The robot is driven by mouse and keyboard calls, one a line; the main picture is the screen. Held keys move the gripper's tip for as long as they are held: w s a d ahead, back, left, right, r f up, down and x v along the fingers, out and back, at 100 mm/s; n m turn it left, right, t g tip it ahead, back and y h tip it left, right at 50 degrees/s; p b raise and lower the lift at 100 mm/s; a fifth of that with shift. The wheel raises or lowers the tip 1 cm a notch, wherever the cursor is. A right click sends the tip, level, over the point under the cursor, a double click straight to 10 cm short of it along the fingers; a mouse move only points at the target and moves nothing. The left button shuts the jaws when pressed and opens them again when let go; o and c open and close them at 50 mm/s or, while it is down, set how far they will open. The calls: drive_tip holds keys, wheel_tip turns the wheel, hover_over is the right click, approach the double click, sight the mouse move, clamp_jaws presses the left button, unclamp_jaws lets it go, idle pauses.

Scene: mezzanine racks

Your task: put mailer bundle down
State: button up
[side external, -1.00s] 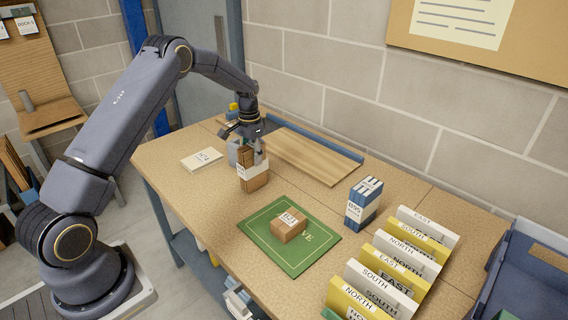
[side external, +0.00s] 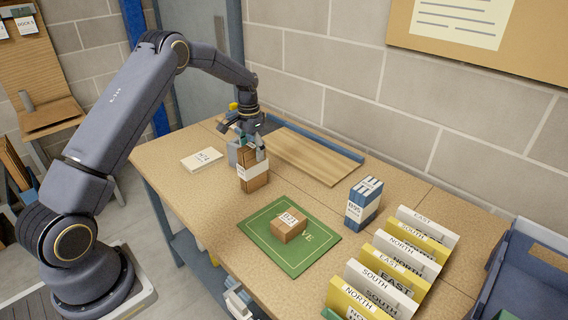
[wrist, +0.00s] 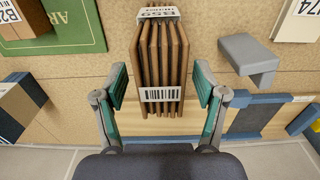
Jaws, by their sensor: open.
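The mailer bundle (side external: 254,181) is a stack of brown mailers with a white band, standing upright on the tabletop behind the green mat. In the wrist view the bundle (wrist: 160,55) shows its mailer edges, a barcode band and a printed label at the top. My gripper (side external: 247,149) is just above and around the upper part of the bundle. In the wrist view my gripper (wrist: 161,88) is open, with one green-padded finger on each side of the bundle and a gap at both.
A green mat (side external: 262,243) holds a small brown box (side external: 289,226). A blue bundle (side external: 364,204) and a row of labelled dividers (side external: 385,275) stand to the right. A wooden board (side external: 312,156), a grey block (wrist: 248,55) and a white card stack (side external: 202,160) are nearby.

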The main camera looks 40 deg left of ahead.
drive_tip(key=r, duration=1)
drive_tip(key=shift+s+d+r, duration=0.1)
drive_tip(key=shift+d+r, duration=0.1)
drive_tip(key=shift+r, duration=0.2)
drive_tip(key=s+d+r+t, duration=0.3)
drive_tip(key=s+d+r, duration=0.9)
drive_tip(key=s+r, duration=0.15)
drive_tip(key=s+d+f+t, duration=0.1)
drive_tip(key=s+d, duration=0.2)
drive_tip(key=s, duration=0.5)
drive_tip(key=s+d+f+t, duration=0.1)
drive_tip(key=s+d, duration=0.2)
drive_tip(key=s, duration=0.5)
drive_tip(key=shift+s+d+f+t, duration=0.15)
drive_tip(key=shift+d+f+t, duration=0.15)
